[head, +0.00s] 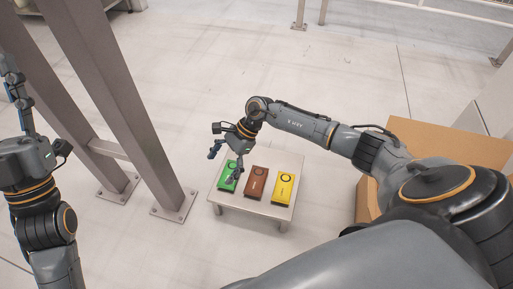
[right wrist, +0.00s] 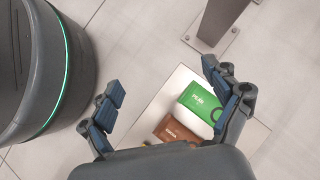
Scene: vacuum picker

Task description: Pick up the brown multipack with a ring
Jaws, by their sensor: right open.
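The brown multipack (head: 257,184) lies flat on a small light table (head: 252,208), between a green pack (head: 229,180) and a yellow pack (head: 283,188). A dark ring shows at its far end. In the right wrist view the brown multipack (right wrist: 172,129) is partly hidden by my gripper housing. My right gripper (head: 224,162) is open and empty, above the green pack side of the table, left of the brown multipack. Its spread fingers also show in the right wrist view (right wrist: 162,78). My left gripper (head: 14,82) is at the left edge, away from the table; its finger opening is unclear.
Grey metal posts (head: 118,95) with bolted feet stand left of the table. A cardboard box (head: 440,142) stands on the right, partly behind my right arm. The floor beyond the table is clear. A rail runs along the back.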

